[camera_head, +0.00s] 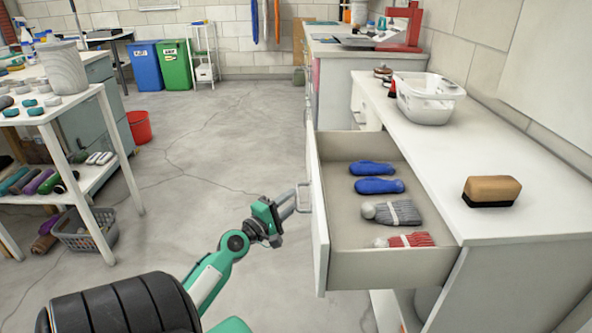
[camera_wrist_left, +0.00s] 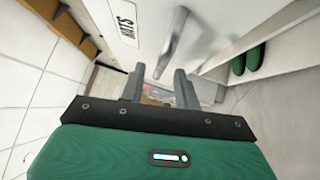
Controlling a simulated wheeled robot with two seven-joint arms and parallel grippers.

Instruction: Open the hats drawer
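The hats drawer (camera_head: 340,255) stands pulled out from the white cabinet in the head view. It holds a grey knit hat (camera_head: 398,212), a red-and-grey knit hat (camera_head: 410,240) and two blue items (camera_head: 380,186). Its front carries a HATS label (camera_wrist_left: 124,18) in the left wrist view. The drawer handle (camera_wrist_left: 172,42) is a grey bar, also visible in the head view (camera_head: 303,198). My left gripper (camera_head: 287,206) is at the handle. In the left wrist view its fingers (camera_wrist_left: 159,75) are apart, with the handle's near end between their tips; contact is unclear. My right gripper is not in view.
The countertop (camera_head: 450,150) right of the drawer bears a brush (camera_head: 491,190) and a white basket (camera_head: 428,98). A white shelf unit (camera_head: 75,110) stands at left, with a grey basket (camera_head: 85,232) below. The floor between is clear.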

